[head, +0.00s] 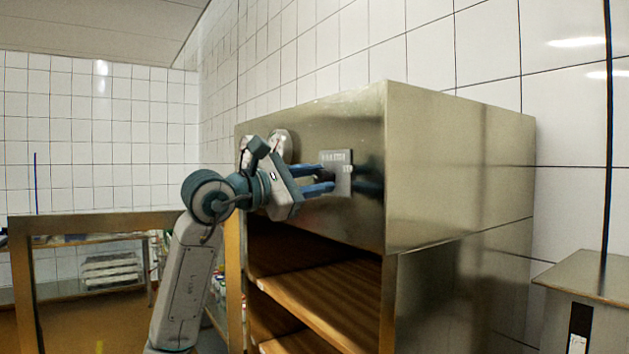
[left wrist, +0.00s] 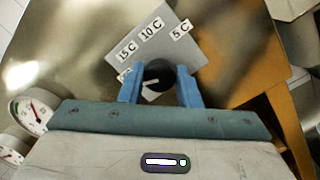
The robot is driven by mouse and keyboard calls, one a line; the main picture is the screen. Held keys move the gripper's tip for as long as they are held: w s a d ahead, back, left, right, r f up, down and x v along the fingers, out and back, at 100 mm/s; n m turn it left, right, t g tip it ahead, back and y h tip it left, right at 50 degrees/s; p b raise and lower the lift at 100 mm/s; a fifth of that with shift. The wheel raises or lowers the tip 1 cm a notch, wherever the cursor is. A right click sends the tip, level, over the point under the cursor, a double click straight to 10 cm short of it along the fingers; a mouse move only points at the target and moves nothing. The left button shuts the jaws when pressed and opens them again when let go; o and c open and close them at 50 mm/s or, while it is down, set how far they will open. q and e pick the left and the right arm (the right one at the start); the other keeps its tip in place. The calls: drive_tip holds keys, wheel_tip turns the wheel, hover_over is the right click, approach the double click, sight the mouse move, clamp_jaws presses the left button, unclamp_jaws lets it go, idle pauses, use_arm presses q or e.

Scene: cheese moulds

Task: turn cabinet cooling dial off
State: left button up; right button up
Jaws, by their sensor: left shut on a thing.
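The cabinet (head: 440,160) is a metal box with an open lower part and wooden shelves. Its cooling dial (left wrist: 158,74) is a round black knob with a pale pointer mark, on a grey plate (head: 341,158) with labels 15 C, 10 C and 5 C; another label is partly hidden by a finger. In the left wrist view the pointer lies toward the lower left, near that covered label. My left gripper (head: 318,179) has its blue fingers on both sides of the dial, shut on it; the fingers also show in the left wrist view (left wrist: 160,88). My right gripper is not in view.
Two round gauges (left wrist: 32,113) sit on the cabinet front beside my left gripper. Below are wooden shelves (head: 315,290). An open door frame (head: 110,222) stands at the left. A metal-topped unit (head: 590,278) stands at the right.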

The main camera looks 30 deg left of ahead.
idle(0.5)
use_arm(q)
drive_tip(key=o, duration=1)
drive_tip(key=shift+c, duration=0.2)
drive_tip(key=shift+s+a+f+b, duration=0.2)
drive_tip(key=shift+s+a+b, duration=0.05)
drive_tip(key=shift+s+b, duration=0.25)
drive_tip(key=r+b+v, duration=0.1)
drive_tip(key=b+v, duration=0.4)
drive_tip(key=v, duration=0.4)
drive_tip(key=shift+s+a+f, duration=0.15)
drive_tip(key=shift+s+f, duration=0.15)
drive_tip(key=shift+f, duration=0.15)
